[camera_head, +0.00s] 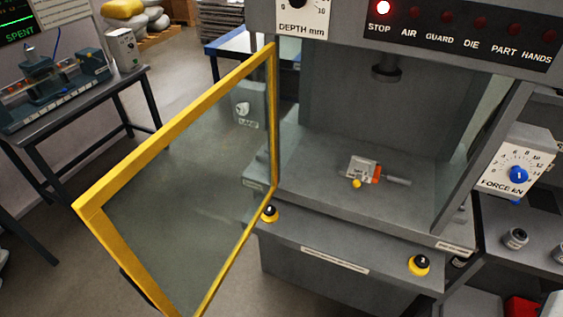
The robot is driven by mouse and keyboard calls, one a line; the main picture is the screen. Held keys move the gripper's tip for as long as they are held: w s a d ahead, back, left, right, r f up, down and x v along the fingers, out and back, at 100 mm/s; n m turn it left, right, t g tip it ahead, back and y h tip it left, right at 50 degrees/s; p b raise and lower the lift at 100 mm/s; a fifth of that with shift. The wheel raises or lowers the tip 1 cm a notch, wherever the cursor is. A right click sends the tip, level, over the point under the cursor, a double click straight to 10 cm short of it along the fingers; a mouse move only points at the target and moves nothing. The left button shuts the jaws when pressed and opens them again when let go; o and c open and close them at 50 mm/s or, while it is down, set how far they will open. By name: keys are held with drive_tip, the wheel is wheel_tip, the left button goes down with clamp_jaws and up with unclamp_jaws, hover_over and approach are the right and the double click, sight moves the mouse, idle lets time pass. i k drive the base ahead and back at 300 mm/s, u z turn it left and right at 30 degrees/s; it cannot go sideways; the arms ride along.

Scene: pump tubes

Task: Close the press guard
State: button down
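The press guard (176,116) is a clear panel in a yellow frame. It stands swung open to the left of the grey press (320,215), hinged along the press opening's left side. Its free edge reaches toward the lower left of the head view. Inside the press, a small metal part with orange and yellow bits (362,171) lies on the bed under the dark ram (387,68). The press opening is uncovered at the front. My gripper does not show in the head view.
Two yellow-and-black buttons (419,265) sit on the front ledge. A force dial (518,175) is at the right. A bench with equipment (75,95) stands left; open floor lies between it and the guard.

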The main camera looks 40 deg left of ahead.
sight(88, 206)
drive_tip(key=z, duration=0.8)
drive_tip(key=k, duration=2.4)
drive_tip(key=u, duration=1.4)
drive_tip(key=i, duration=1)
drive_tip(key=u, duration=0.1)
